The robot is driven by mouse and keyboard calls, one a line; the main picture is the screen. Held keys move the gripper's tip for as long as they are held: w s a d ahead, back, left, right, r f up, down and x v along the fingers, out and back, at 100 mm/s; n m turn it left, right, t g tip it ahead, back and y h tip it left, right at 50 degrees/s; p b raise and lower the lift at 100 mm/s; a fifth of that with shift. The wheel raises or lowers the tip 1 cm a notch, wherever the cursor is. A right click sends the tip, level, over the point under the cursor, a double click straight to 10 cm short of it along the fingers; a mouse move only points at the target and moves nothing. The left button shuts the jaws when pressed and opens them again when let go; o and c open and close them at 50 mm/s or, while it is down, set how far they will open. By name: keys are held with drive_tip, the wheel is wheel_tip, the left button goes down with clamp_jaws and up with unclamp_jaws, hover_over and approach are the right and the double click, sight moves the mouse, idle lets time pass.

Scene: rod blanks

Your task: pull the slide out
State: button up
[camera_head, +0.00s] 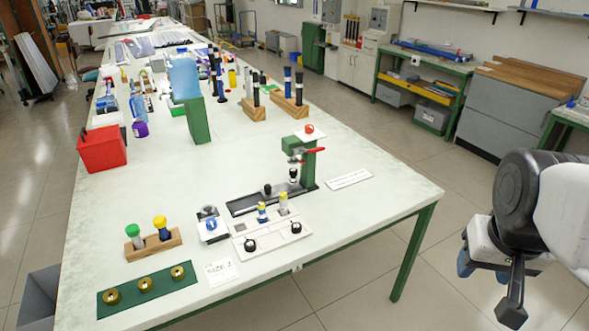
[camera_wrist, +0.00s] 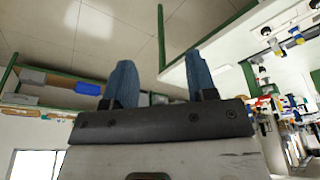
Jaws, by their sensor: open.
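A green hand press (camera_head: 309,163) with a red lever stands near the right part of the table. A dark flat slide (camera_head: 243,205) with a small black knob lies at its base and extends to the left of the column. How far the slide sits in or out of the press is too small to tell. My gripper (camera_head: 483,270) is off the table's right edge, well away from the slide. In the wrist view its two blue fingers (camera_wrist: 161,82) are apart with nothing between them.
A white panel (camera_head: 270,236) with black knobs and small upright pieces sits in front of the press. A wooden block (camera_head: 153,246) with capped rods and a green mat (camera_head: 122,298) with brass rings are to the left. A white label plate (camera_head: 349,180) lies right of the press.

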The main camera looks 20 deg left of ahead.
drive_tip(key=w+a+r+n, duration=0.1)
drive_tip(key=w+a+r, duration=0.3)
drive_tip(key=w, duration=0.7)
drive_tip(key=w+a+r+n, duration=0.1)
drive_tip(key=w+a+n, duration=0.1)
drive_tip(key=w+a, duration=0.7)
drive_tip(key=w+a+n+t, duration=0.1)
drive_tip(key=w+a, duration=0.5)
drive_tip(key=w, duration=0.6)
drive_tip(key=n+g, duration=0.4)
drive_tip(key=n, duration=0.4)
hover_over(267, 186)
drive_tip(key=f, duration=2.7)
drive_tip(key=shift+w, duration=0.3)
drive_tip(key=shift+s+f, duration=0.15)
drive_tip(key=shift+f, duration=0.1)
drive_tip(key=shift+f, duration=3.8)
